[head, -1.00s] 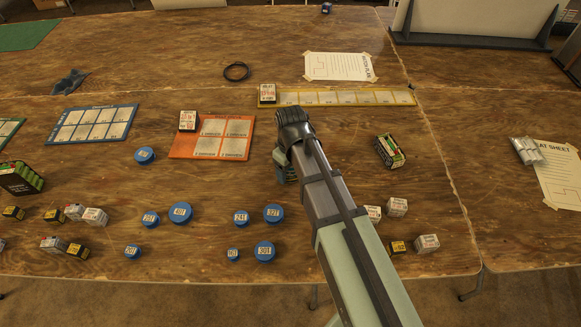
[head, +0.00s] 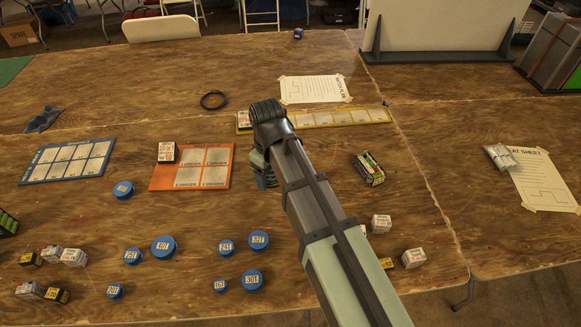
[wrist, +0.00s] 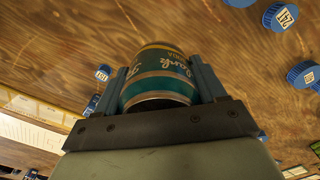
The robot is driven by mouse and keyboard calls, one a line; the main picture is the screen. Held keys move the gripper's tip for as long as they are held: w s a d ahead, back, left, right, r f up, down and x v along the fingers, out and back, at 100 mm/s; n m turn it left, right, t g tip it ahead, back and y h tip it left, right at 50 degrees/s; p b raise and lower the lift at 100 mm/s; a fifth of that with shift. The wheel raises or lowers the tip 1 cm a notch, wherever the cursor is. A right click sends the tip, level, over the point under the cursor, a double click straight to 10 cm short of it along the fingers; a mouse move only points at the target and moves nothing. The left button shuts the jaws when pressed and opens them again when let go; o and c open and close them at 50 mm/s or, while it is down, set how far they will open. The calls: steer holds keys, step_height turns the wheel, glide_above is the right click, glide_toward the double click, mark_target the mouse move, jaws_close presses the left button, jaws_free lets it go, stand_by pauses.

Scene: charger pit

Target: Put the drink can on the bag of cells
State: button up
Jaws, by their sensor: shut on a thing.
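The drink can (wrist: 158,80), teal with a gold band, is between the two fingers of my gripper (wrist: 160,85) in the wrist view. My gripper is shut on it. In the head view my gripper (head: 262,170) is right of the orange board, and my arm hides most of the can. The bag of cells (head: 500,156) is a clear bag with silvery cells. It lies at the far right, on the left edge of a taped white sheet, well apart from my gripper.
An open box of cells (head: 368,170) stands between my arm and the bag. Small boxes (head: 413,257) sit at the front right. Blue round caps (head: 163,247) lie at the front left. The orange board (head: 190,178) and yellow strip (head: 340,118) are nearby. Table around the bag is mostly clear.

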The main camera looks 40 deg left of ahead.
steer(key=shift+w+r, duration=0.1)
steer(key=shift+r, duration=0.2)
steer(key=w+d+m, duration=0.2)
steer(key=w+d, duration=0.5)
steer(key=w, duration=0.2)
steer(key=w+d+m, duration=0.2)
steer(key=w+d, duration=0.5)
steer(key=w, duration=0.2)
steer(key=w+d+m, duration=0.2)
steer(key=w+d, duration=0.6)
steer(key=w, duration=0.1)
steer(key=shift+w+r, duration=0.15)
steer(key=shift+w, duration=0.25)
steer(key=w+d+r+m, duration=0.2)
steer(key=w+d+m, duration=0.3)
steer(key=w+d, duration=2.4)
steer(key=r+n, duration=0.1)
steer(key=n, duration=0.3)
glide_above(505, 154)
steer(key=shift+s+f+n, duration=0.1)
steer(key=shift+f+n, duration=0.75)
steer(key=shift+f, duration=1.7)
steer(key=shift+f+n, duration=0.85)
steer(key=shift+f, duration=1.65)
steer(key=o, duration=1.2)
steer(key=shift+f, duration=0.1)
steer(key=shift+o, duration=0.2)
